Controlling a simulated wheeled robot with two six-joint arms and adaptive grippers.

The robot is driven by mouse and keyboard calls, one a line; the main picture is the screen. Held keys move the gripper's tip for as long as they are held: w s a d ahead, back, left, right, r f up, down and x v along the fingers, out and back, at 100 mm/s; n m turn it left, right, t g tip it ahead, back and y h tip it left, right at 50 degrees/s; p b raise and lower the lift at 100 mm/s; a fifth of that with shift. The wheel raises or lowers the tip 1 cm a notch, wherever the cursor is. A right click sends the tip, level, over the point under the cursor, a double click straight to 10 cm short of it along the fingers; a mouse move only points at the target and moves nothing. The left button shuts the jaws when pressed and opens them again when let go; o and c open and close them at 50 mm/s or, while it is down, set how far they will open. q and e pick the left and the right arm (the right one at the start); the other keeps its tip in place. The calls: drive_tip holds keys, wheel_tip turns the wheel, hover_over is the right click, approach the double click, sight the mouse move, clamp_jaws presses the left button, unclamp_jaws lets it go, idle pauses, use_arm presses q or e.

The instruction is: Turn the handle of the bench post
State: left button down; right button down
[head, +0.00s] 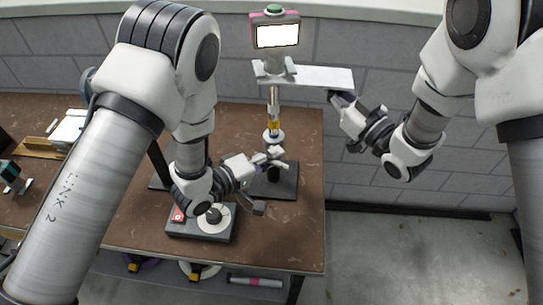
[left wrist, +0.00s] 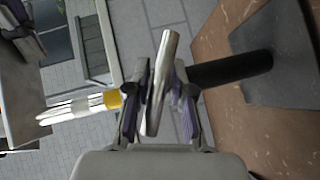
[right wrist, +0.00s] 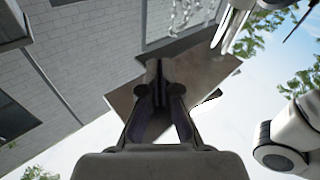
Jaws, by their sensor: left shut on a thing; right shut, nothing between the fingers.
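The bench post (head: 273,112) stands near the table's right end on a black base plate (head: 284,188), with a screen head on top. In the left wrist view its black lower column (left wrist: 230,68) leads to a dark base (left wrist: 290,55). Its handle is a bare metal bar (left wrist: 163,75), tilted between my left fingers. My left gripper (head: 266,160) is shut on this handle; it also shows in the left wrist view (left wrist: 158,88). My right gripper (head: 335,98) is shut and empty, by the underside of the post's flat plate (head: 325,77). It also shows in the right wrist view (right wrist: 158,88).
A dark box with a round white dial (head: 213,219) and a red part lies on the brown table (head: 285,238), under my left arm. White and wooden items (head: 68,128) lie at the left. Open floor (head: 420,255) lies right of the table; a brick wall (head: 400,30) stands behind.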

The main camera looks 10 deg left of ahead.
use_arm(q)
drive_tip(key=shift+s+f+m+g+y, duration=0.15)
drive_tip(key=shift+m+g+y, duration=0.35)
drive_tip(key=shift+m+y, duration=0.25)
drive_tip(key=shift+y, duration=0.25)
drive_tip(key=c, duration=1)
unclamp_jaws()
